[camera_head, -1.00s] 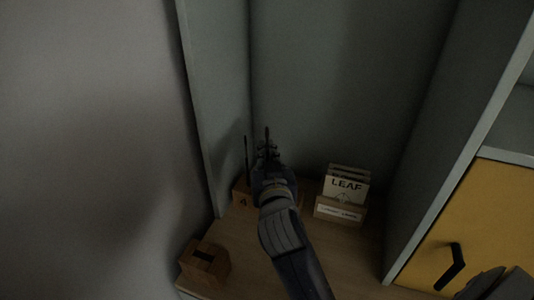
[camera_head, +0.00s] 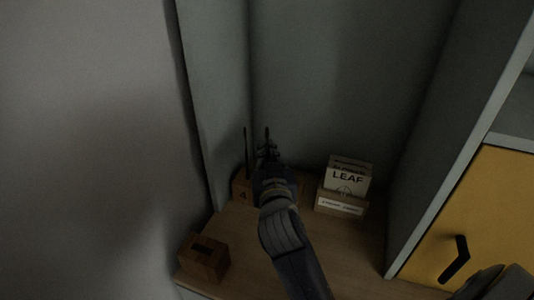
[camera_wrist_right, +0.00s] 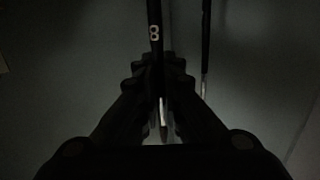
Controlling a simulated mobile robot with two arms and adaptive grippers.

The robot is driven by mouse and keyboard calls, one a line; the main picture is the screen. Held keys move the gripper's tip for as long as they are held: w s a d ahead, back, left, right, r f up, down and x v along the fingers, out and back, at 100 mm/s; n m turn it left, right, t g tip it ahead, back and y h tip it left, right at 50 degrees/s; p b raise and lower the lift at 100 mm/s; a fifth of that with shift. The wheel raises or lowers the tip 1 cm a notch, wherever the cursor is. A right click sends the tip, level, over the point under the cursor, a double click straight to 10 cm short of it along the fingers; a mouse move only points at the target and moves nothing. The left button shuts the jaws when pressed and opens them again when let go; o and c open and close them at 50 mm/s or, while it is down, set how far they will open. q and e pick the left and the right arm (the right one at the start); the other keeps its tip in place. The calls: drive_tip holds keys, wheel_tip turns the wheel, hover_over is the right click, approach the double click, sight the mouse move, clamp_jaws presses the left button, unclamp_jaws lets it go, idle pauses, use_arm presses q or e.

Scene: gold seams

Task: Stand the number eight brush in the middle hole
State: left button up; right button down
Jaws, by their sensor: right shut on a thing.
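My right gripper (camera_head: 268,154) is shut on a dark, thin brush (camera_head: 267,134). In the right wrist view the brush (camera_wrist_right: 154,33) carries a white 8 and runs between the fingers, its pale metal end showing below them. The brush is roughly upright. A wooden block (camera_head: 241,190) marked 4 stands in the back left corner. A second dark brush (camera_head: 246,150) stands upright at that block, left of my gripper; it also shows in the right wrist view (camera_wrist_right: 206,45). My gripper and arm hide the block's middle, so the middle hole and the held brush's lower end are not visible in the head view.
A wooden box with a dark slot (camera_head: 204,257) stands at the shelf's front left. A wooden holder (camera_head: 341,203) with cards reading LEAF (camera_head: 347,178) stands right of my arm. Walls close in at left, back and right. A yellow door (camera_head: 480,225) is at right.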

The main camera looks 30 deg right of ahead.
sight(267, 127)
drive_tip(key=shift+f, duration=0.2)
drive_tip(key=shift+f, duration=0.25)
drive_tip(key=c, duration=1.7)
unclamp_jaws()
drive_tip(key=shift+r, duration=0.1)
wheel_tip(267, 127, up, 10)
drive_tip(key=shift+f, duration=0.1)
